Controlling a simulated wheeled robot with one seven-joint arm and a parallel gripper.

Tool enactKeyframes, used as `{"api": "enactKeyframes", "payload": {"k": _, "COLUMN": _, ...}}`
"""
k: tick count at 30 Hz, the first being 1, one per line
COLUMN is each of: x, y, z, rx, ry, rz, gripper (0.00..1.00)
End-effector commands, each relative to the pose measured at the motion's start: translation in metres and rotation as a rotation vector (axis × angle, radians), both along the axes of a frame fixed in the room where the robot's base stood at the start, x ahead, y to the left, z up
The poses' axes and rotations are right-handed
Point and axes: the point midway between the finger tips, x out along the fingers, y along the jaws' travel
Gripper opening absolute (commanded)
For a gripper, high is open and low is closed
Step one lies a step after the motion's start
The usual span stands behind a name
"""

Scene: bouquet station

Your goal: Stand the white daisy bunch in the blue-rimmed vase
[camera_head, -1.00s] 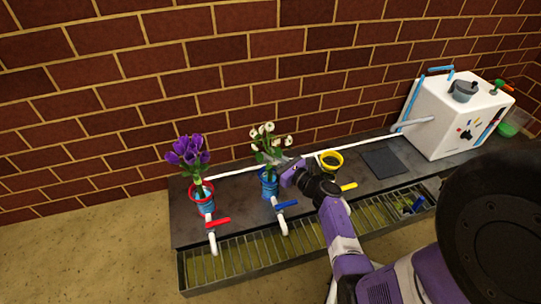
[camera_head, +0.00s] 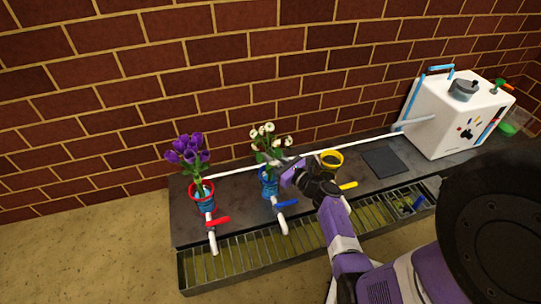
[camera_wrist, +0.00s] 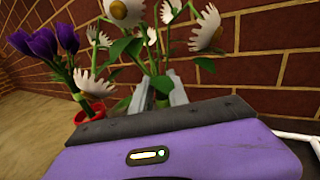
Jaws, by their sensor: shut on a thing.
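The white daisy bunch (camera_head: 268,138) stands roughly upright with its lower stems at the blue-rimmed vase (camera_head: 269,184), in the middle left of the counter. My gripper (camera_head: 281,166) comes in from the right and is shut on the bunch's stems just above the vase. In the wrist view the daisies (camera_wrist: 205,30) rise behind the two grey fingers (camera_wrist: 158,95), which close around the green stems. The stem ends are hidden, so I cannot tell how deep they sit in the vase.
A red-rimmed vase (camera_head: 204,201) with purple tulips (camera_head: 187,150) stands to the left. A yellow-rimmed vase (camera_head: 331,160) stands to the right. Taps with red (camera_head: 217,221) and blue (camera_head: 287,203) handles are in front, above a grated trough (camera_head: 245,256). A white box (camera_head: 455,120) stands far right.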

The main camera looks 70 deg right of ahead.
Motion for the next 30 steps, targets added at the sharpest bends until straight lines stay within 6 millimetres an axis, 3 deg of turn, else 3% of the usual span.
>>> {"api": "enactKeyframes", "payload": {"k": 23, "x": 0.0003, "y": -0.0001, "z": -0.0057, "rx": -0.001, "ry": -0.001, "rz": 0.001, "gripper": 0.00}}
{"api": "enactKeyframes", "payload": {"k": 24, "x": 0.0003, "y": -0.0001, "z": -0.0057, "rx": -0.001, "ry": -0.001, "rz": 0.001, "gripper": 0.22}}
{"api": "enactKeyframes", "payload": {"k": 27, "x": 0.0003, "y": -0.0001, "z": -0.0058, "rx": -0.001, "ry": -0.001, "rz": 0.001, "gripper": 0.42}}
{"api": "enactKeyframes", "payload": {"k": 30, "x": 0.0002, "y": -0.0001, "z": -0.0060, "rx": -0.001, "ry": -0.001, "rz": 0.000, "gripper": 0.46}}
